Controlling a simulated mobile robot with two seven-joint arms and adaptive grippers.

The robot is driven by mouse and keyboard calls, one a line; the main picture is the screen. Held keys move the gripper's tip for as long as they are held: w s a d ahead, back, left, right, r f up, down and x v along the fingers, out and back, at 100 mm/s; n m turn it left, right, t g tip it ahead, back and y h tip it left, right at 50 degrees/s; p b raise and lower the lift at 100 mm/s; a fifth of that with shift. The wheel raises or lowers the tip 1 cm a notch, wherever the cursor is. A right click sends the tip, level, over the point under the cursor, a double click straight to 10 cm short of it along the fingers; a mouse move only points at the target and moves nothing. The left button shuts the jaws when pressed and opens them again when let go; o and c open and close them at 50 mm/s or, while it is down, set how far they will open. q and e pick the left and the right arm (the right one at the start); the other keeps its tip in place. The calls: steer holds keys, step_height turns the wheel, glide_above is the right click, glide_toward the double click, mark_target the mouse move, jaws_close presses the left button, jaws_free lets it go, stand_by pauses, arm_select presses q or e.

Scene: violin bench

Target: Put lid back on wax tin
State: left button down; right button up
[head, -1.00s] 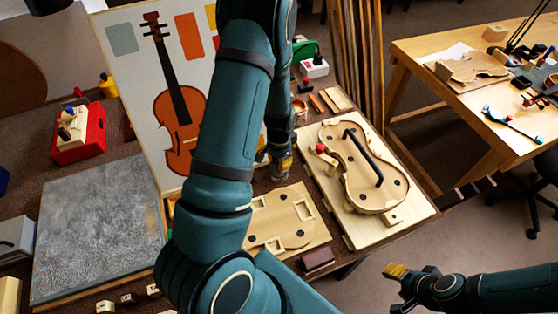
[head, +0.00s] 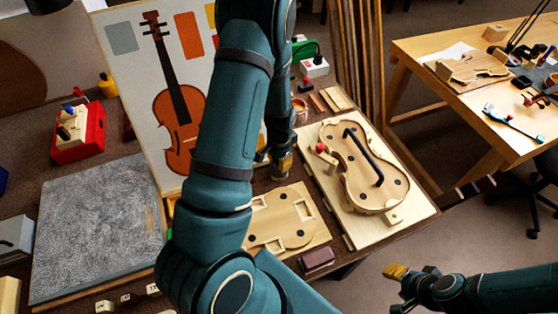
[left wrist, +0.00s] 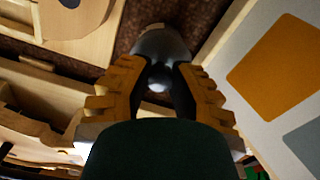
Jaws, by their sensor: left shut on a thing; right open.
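My left gripper (head: 281,163) hangs low over the bench between the violin panel and the violin body mould. In the left wrist view its orange-padded fingers (left wrist: 158,80) are closed on a grey, rounded metallic piece (left wrist: 160,45), which looks like the tin's lid; its shape is partly hidden by the fingers. A small round open container with amber content, apparently the wax tin (head: 300,107), stands farther back, just right of my left forearm and partly hidden by it. My right gripper (head: 397,272) is open and empty, off the bench at the lower right.
The violin mould board (head: 330,205) lies right of the left gripper, and a flat wooden template (head: 290,222) lies in front. The upright violin panel (head: 115,75) stands to the left. Wooden strips (head: 333,98) and a red-topped item (head: 306,85) are near the tin.

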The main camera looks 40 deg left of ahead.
stand_by(0.3)
arm_select(q)
steer(key=shift+c, duration=1.3)
jaws_free()
steer(key=shift+r+p, duration=2.65)
steer(key=shift+r, duration=0.85)
jaws_close()
